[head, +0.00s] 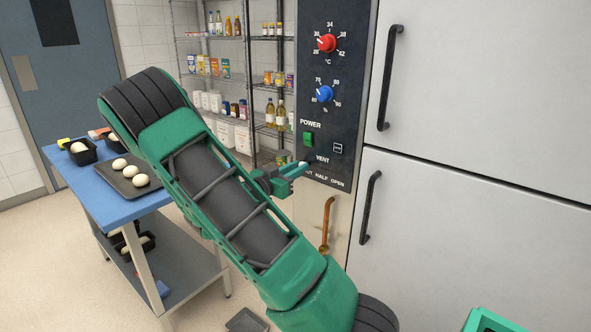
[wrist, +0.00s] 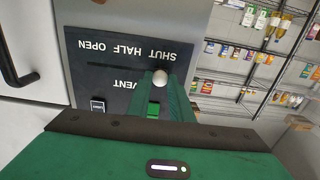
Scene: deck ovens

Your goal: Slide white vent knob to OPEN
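The white vent knob (wrist: 160,77) is a small round knob in the upside-down wrist view. It sits at the right end of the dark vent slot (wrist: 110,68), by the word SHUT. OPEN is at the other end, left in the wrist view. My gripper (wrist: 159,83) has its green fingertips at the knob, one on either side. I cannot tell whether they touch or grip it. In the head view my gripper (head: 300,168) reaches the lower left of the black control panel (head: 345,120), and the fingers hide part of the vent marking.
A red dial (head: 326,43), a blue dial (head: 324,94) and the green power switch (head: 308,139) are above the vent. Oven doors with black handles (head: 371,207) are to the right. A blue table (head: 110,195) with dough and shelving (head: 235,90) are left and behind.

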